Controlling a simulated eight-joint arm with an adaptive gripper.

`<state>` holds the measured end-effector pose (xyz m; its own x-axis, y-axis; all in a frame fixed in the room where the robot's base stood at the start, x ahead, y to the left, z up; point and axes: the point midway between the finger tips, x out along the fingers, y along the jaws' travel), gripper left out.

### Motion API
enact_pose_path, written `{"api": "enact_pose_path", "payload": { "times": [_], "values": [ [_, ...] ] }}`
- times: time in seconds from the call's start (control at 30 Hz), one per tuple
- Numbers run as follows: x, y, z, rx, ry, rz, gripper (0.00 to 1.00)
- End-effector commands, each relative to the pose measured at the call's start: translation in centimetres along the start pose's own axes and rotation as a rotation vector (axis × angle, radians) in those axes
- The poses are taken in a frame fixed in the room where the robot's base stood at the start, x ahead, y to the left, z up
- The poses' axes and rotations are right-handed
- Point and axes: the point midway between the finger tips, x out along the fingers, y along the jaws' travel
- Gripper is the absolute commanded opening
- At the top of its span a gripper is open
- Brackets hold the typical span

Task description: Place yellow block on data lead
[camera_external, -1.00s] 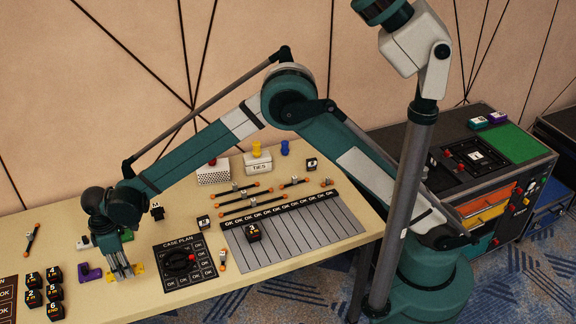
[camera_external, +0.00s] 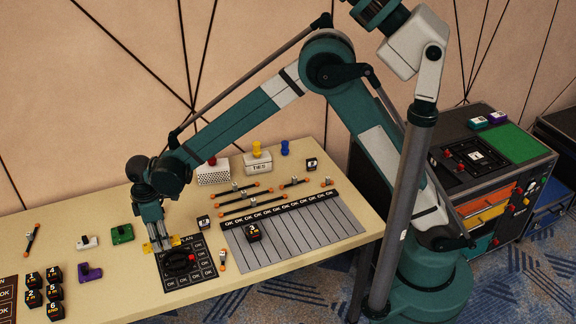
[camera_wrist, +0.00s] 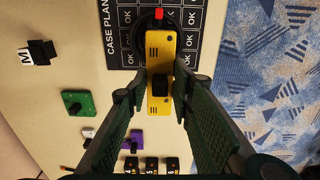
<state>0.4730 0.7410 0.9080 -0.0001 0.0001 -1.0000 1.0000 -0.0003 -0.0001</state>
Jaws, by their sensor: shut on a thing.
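My gripper (camera_external: 165,244) is shut on the yellow block (camera_external: 149,247), a flat bar with a dark knob. In the wrist view the yellow block (camera_wrist: 160,45) lies between the two fingers of my gripper (camera_wrist: 158,88). It is over the upper left edge of the black CASE PLAN board (camera_external: 196,277); its exact height is unclear. Several dark leads with orange ends, such as one long lead (camera_external: 255,203), lie on the table. A coiled dark piece with red (camera_external: 181,261) is on the board. I cannot tell which is the data lead.
A green block (camera_external: 122,234), a white block (camera_external: 87,242) and a purple block (camera_external: 89,272) lie left of my gripper. Black numbered cubes (camera_external: 54,292) stand at the front left. A grey lined OK panel (camera_external: 300,232) is to the right.

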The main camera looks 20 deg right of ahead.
Motion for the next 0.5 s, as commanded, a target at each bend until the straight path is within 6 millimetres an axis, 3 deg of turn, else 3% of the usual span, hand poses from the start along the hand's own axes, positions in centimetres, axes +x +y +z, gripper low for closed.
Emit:
{"api": "enact_pose_path", "payload": {
  "times": [0.2, 0.5],
  "values": [
    [-0.5, 0.5, 3.0, 0.001, 0.000, 0.000, 0.07],
    [-0.6, 0.6, 3.6, 0.000, 0.000, 0.000, 0.07]
  ]
}}
